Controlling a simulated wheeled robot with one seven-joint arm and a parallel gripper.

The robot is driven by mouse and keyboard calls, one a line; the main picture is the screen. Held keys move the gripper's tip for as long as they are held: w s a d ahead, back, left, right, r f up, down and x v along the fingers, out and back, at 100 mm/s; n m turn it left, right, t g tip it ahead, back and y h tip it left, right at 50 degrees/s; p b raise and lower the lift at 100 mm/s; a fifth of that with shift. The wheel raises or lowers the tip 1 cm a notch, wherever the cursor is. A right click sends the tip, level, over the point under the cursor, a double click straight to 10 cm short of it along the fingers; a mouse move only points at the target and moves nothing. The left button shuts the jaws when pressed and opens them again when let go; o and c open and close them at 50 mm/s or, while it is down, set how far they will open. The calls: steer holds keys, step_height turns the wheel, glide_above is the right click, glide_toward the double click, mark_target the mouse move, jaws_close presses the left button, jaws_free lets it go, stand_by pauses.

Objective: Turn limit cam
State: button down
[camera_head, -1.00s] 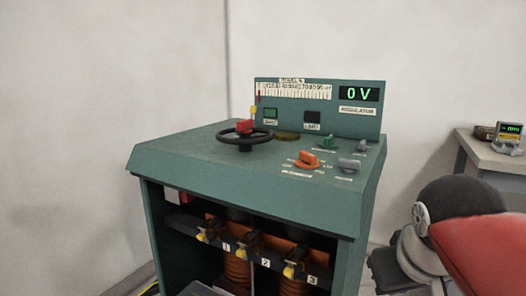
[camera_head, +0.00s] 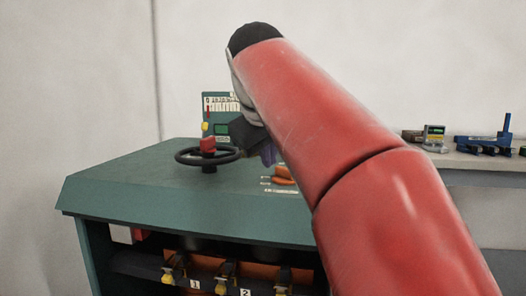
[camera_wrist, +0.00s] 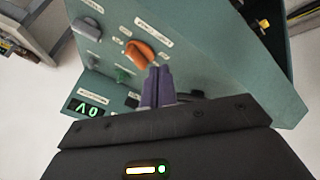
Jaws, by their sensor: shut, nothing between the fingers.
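The orange knob (camera_head: 285,177) stands on the sloping green console top (camera_head: 120,190), partly hidden behind my arm. My gripper (camera_head: 268,157) is shut and empty above the console, right of the handwheel. Its purple fingers (camera_wrist: 159,72) are together; contact with the knob is unclear.
A black handwheel (camera_head: 209,157) with a red block (camera_head: 207,144) stands left of my gripper. The lit display (camera_wrist: 90,108) shows in the wrist view. A side table (camera_head: 470,162) with instruments stands at the right.

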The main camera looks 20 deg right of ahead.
mark_target(284, 180)
steer(key=b+x, duration=0.1)
steer(key=x, duration=0.5)
steer(key=shift+w+d+r+p, duration=0.1)
steer(key=shift+w+d+p, duration=0.1)
steer(key=shift+d, duration=0.4)
steer(key=shift+w+d+r+p, duration=0.1)
steer(key=shift+w+d+p, duration=0.05)
steer(key=shift+d, duration=0.45)
steer(key=shift+w+d, duration=0.25)
steer(key=shift+d, duration=0.4)
